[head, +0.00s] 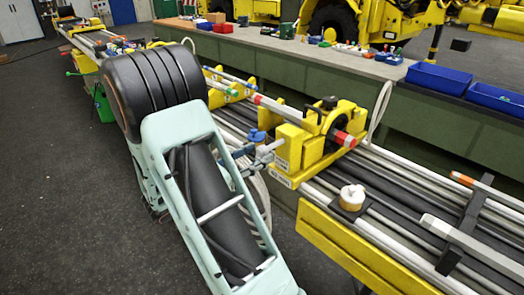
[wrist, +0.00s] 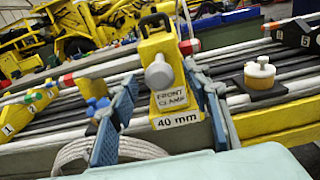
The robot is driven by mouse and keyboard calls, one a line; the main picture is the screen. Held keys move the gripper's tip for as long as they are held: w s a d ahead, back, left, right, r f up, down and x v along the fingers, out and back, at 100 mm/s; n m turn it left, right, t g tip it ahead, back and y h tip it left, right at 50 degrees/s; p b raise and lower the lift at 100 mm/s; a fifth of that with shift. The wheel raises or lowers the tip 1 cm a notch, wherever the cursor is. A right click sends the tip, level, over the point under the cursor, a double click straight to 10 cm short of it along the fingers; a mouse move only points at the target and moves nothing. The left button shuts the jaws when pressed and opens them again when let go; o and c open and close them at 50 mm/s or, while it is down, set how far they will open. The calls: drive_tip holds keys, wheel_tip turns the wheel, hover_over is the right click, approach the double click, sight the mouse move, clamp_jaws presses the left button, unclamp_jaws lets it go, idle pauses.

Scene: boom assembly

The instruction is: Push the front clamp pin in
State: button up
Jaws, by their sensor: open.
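The yellow front clamp (head: 290,146) sits on the boom with a black handle on top. In the wrist view, the front clamp (wrist: 172,118) carries the labels "FRONT CLAMP" and "40 mm". Its grey pin (wrist: 159,73) sticks out towards me with a round end. The pin (head: 268,148) also shows in the head view, projecting from the clamp's near side. My gripper (wrist: 160,76) is open, with its blue fingers on either side of the pin and clamp face. In the head view my gripper (head: 246,152) is just left of the clamp, partly hidden by my arm.
A white-capped container (head: 351,198) stands on the boom right of the clamp. Long rods run along the boom, some with red bands. A looped pale cable hangs below the clamp. A bench with blue bins (head: 438,78) stands behind. Dark floor (head: 60,200) is open at left.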

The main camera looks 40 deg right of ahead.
sight(278, 143)
drive_tip(key=shift+w+d, duration=0.15)
drive_tip(key=shift+d, duration=1.3)
drive_tip(key=shift+c, duration=0.4)
clamp_jaws()
